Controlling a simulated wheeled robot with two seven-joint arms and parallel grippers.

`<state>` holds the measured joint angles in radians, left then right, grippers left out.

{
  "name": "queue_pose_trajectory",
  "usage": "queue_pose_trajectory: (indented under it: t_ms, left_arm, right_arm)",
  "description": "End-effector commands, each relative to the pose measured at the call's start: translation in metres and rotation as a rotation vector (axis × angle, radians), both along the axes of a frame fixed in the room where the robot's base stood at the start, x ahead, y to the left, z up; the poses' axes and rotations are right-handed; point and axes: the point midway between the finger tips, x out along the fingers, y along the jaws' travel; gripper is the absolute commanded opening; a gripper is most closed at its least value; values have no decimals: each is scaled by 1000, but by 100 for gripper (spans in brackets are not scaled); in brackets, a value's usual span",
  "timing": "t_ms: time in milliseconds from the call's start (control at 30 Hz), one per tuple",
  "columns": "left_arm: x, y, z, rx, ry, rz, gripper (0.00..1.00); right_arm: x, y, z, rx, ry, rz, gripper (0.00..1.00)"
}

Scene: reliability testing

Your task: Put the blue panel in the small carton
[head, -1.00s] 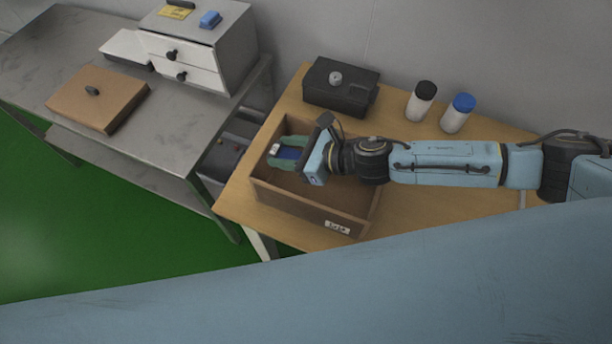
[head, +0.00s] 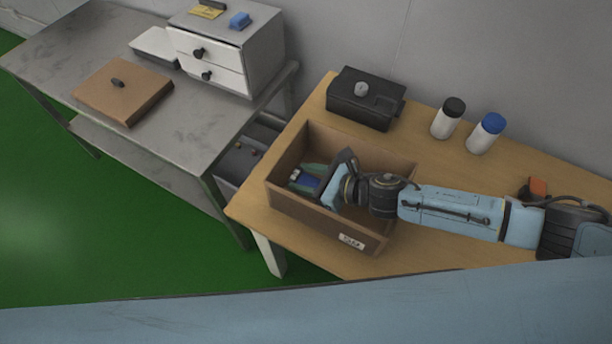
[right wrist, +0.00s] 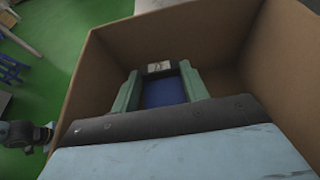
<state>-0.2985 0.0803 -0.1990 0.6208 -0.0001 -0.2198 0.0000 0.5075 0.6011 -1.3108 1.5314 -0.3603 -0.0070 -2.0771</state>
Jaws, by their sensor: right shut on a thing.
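The blue panel (head: 304,181) is between the fingers of my right gripper (head: 306,178), inside the open brown carton (head: 376,234) on the wooden table. The right wrist view also shows the blue panel (right wrist: 165,92), with a pale and dark piece at its far end, between the two green fingers of my right gripper (right wrist: 163,88). Carton walls (right wrist: 205,28) rise around them. I cannot tell whether the panel touches the carton floor. The gripper and wrist hide part of the carton's inside.
A black box (head: 365,97) and two white bottles, one with a black cap (head: 447,118) and one blue-capped (head: 486,134), stand behind the carton. An orange-topped thing (head: 537,187) is partly behind my arm. The grey table (head: 130,50) holds a brown lidded box (head: 122,92) and white drawers (head: 225,60).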

Motion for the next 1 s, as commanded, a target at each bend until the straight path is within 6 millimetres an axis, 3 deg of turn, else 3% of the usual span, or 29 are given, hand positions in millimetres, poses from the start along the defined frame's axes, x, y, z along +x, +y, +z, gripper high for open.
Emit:
queue_pose_trajectory:
  t_ms: [333,367,500,800,1000]
  left_arm:
    - [-2,0,-6,1,3,0,36]
    - [-2,0,-6,1,3,-1,36]
    - [-2,0,-6,0,4,-1,36]
    - [-2,0,-6,0,4,-1,36]
    - [-3,0,6,0,4,-1,36]
  right_arm:
    - [0,0,-9,0,1,0,23]
    - [-1,0,-9,-1,2,1,47]
    - [-1,0,-10,-2,3,1,65]
    - [-2,-1,-11,-3,6,1,66]
    - [-5,-6,5,-4,4,0,66]
